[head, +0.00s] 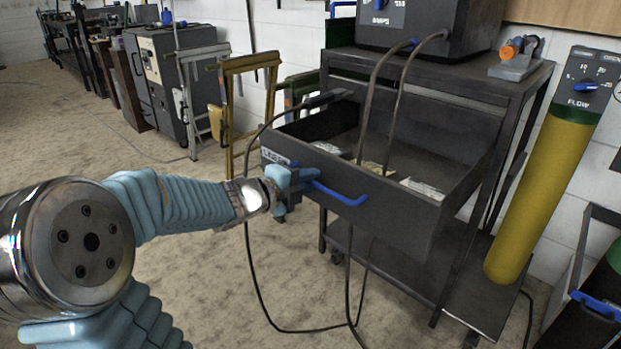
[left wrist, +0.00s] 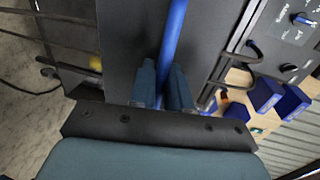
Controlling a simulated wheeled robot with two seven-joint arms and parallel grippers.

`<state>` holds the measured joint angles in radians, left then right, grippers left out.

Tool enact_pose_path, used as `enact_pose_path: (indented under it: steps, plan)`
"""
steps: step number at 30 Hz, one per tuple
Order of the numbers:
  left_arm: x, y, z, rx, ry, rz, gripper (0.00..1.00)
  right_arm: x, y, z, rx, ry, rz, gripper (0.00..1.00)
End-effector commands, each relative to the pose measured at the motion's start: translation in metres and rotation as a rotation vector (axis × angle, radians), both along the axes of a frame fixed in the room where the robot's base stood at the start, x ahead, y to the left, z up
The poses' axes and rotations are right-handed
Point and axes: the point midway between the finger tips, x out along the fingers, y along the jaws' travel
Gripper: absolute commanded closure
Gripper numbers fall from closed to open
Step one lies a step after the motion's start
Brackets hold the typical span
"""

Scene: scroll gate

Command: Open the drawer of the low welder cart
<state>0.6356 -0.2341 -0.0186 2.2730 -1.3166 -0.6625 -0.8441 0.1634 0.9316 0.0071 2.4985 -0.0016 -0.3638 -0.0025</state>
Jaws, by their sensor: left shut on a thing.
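The low welder cart (head: 462,82) is dark grey, on castors, with a welder (head: 425,30) on its top. Its drawer (head: 400,222) is pulled out, and several pale packets lie inside. A blue bar handle (head: 342,194) runs across the drawer front. My left gripper (head: 290,182) is shut on the left part of this handle. In the left wrist view the blue handle (left wrist: 174,40) runs between the two fingers of the left gripper (left wrist: 163,88). My right gripper is in neither view.
Dark cables (head: 375,90) hang from the welder over and in front of the drawer. A yellow cylinder (head: 545,190) with a green top leans right of the cart. Yellow frames (head: 232,110) stand behind left.

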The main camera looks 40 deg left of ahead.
Motion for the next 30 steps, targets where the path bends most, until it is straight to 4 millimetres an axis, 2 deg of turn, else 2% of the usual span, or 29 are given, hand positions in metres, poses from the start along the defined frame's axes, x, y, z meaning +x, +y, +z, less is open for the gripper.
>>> enact_pose_path:
  steps: [5,6,8,16,19,23,30]
  plan:
    - [0.000,0.000,-0.001,0.000,0.002,0.000,1.00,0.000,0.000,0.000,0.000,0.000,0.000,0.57]
    - [0.000,0.000,-0.001,0.000,0.002,0.000,0.77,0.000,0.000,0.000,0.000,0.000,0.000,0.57]
    - [0.000,0.000,-0.001,0.000,0.002,0.000,0.70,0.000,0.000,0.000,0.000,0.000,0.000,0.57]
    - [-0.001,0.000,0.000,0.000,0.001,0.001,0.70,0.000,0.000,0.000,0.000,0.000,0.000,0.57]
    - [-0.007,0.001,0.002,0.000,0.000,0.002,0.70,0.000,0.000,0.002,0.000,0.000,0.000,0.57]
    - [-0.030,0.002,0.008,0.002,-0.001,0.003,0.70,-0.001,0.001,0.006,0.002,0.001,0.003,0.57]
    - [-0.088,0.007,0.021,0.003,-0.002,0.004,0.70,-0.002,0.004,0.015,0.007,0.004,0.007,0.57]
